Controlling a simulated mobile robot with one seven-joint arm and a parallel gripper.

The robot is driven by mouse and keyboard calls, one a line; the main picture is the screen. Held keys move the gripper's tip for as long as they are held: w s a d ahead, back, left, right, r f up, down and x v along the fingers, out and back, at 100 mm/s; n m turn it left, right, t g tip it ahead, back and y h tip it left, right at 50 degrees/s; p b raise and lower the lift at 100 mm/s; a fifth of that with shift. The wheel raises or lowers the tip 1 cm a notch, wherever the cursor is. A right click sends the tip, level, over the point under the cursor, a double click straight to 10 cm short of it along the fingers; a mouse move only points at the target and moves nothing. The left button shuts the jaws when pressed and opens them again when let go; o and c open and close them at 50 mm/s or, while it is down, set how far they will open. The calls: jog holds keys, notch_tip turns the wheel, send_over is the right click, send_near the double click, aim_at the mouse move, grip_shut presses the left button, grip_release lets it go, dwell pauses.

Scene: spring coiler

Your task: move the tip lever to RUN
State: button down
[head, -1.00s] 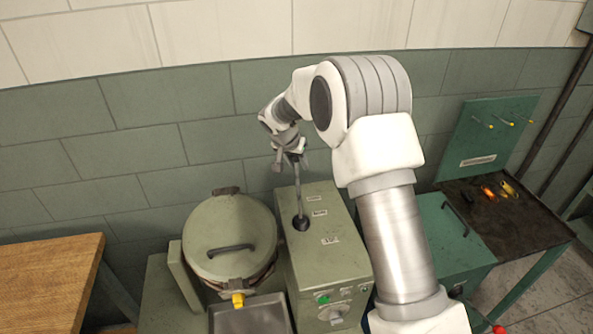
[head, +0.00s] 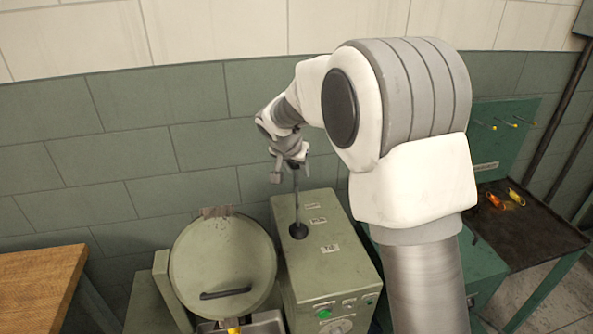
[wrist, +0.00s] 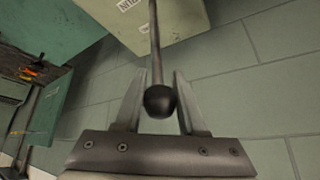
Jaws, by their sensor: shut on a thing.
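The tip lever (head: 298,205) is a thin grey rod rising from a dark round boot on top of the pale green control box (head: 347,270). It stands near upright in the head view. Its black ball knob (wrist: 160,101) shows in the wrist view between the two fingers. My gripper (head: 291,172) is shut on this knob, at the top of the rod; it also shows in the wrist view (wrist: 160,88). Several white labels lie along the box top beside the lever, too small to read surely.
A round lidded drum (head: 222,262) with a dark handle stands left of the box. A wooden table (head: 35,285) is at the far left. A dark bench (head: 525,235) with small coloured items is at the right. The wall is behind; my arm hides part of the right side.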

jog(key=shift+r, duration=0.2)
jog(key=c, duration=0.5)
grip_release()
jog(key=b+v, duration=0.1)
jog(key=v, duration=1.6)
jog(key=shift+s, duration=0.2)
jog(key=shift+a, duration=0.1)
jog(key=s+d+f+n, duration=0.1)
jog(key=s+d+f, duration=0.1)
jog(key=s+d, duration=0.3)
jog(key=s+d+f+n+y, duration=0.1)
jog(key=s+d, duration=0.4)
jog(key=s, duration=0.8)
jog(key=s+d+f+n+y, duration=0.1)
jog(key=s+d+f+n, duration=0.2)
jog(key=s, duration=0.7)
jog(key=shift+d+g, duration=0.3)
jog(key=shift+d, duration=0.6)
